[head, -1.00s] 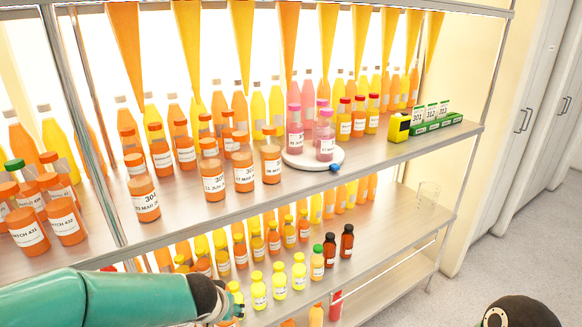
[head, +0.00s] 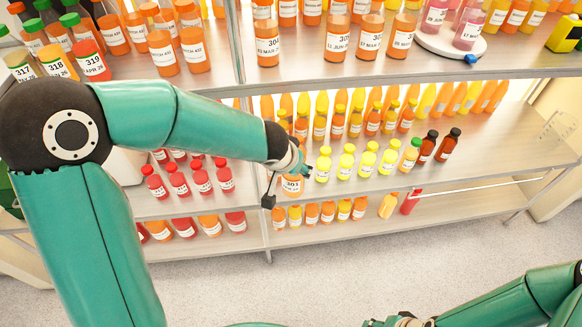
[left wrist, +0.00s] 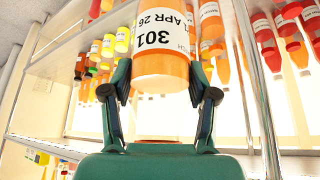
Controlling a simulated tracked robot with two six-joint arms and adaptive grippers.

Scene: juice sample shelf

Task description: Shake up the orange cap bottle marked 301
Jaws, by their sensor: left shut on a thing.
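The bottle marked 301 (head: 291,186) is orange with a white label and is held in front of the middle shelf in the head view. My left gripper (head: 285,181) is shut on it, and its fingers hide part of the bottle. In the left wrist view the bottle (left wrist: 165,65) sits between the two dark fingers (left wrist: 160,92), its orange end toward the gripper. Its label and the shelf bottles appear upside down there, while in the head view the label reads upright. My right gripper (head: 400,320) is cut off at the bottom edge; its fingers are unclear.
Yellow-capped bottles (head: 346,162) stand just right of the held bottle, and red-capped bottles (head: 200,177) stand to its left. A shelf post (head: 247,110) is close behind. The upper shelf holds several orange jars (head: 337,38). The floor (head: 350,265) in front is clear.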

